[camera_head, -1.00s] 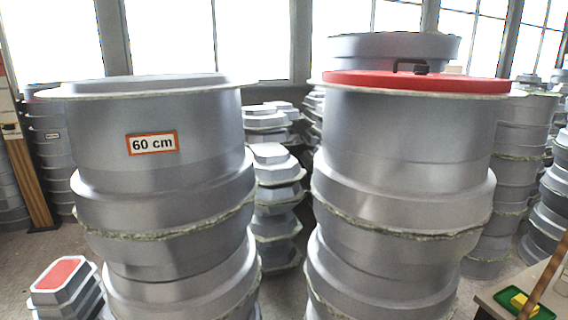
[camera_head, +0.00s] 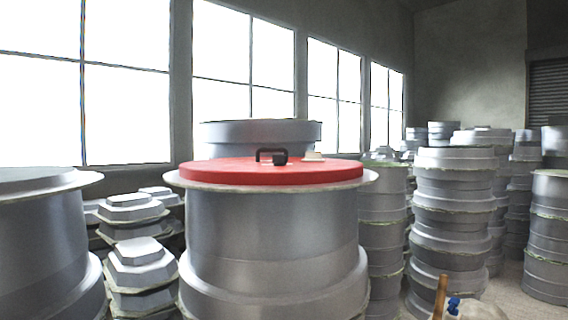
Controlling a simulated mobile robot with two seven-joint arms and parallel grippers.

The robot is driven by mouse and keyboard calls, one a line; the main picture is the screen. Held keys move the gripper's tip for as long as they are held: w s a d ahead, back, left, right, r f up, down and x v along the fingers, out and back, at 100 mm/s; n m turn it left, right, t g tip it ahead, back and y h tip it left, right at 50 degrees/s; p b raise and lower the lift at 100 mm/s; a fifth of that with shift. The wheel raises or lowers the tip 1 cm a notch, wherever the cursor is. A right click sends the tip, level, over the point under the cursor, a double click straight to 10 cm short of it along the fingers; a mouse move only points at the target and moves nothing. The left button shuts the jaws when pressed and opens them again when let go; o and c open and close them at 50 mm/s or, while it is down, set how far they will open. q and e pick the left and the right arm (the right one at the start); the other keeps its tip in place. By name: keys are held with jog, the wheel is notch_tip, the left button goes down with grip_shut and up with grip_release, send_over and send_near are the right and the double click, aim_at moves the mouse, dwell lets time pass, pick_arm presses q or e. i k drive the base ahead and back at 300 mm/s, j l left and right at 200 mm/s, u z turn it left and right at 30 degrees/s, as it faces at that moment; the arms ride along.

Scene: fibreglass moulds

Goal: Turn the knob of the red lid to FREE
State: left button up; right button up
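The red lid (camera_head: 215,172) lies flat on top of a tall grey stack of round moulds (camera_head: 270,235) in the middle of the head view. On the lid are a black handle (camera_head: 264,153), a dark knob-like piece (camera_head: 280,158) beside it and a small pale block or label (camera_head: 313,157) to the right. The lid is seen at a low angle, so any FREE marking and the knob's setting cannot be read. Neither of my grippers shows in the view.
Another wide grey mould stack (camera_head: 40,230) stands at the left. Small stepped moulds (camera_head: 138,262) fill the gap between. More stacks (camera_head: 455,205) stand at the right, with open floor (camera_head: 510,295) among them. A wooden stick (camera_head: 440,298) and a blue item (camera_head: 453,305) show at the bottom.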

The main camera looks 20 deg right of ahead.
aim_at(279, 161)
jog(key=i+l+z, duration=0.25)
jog(key=i+l, duration=0.6)
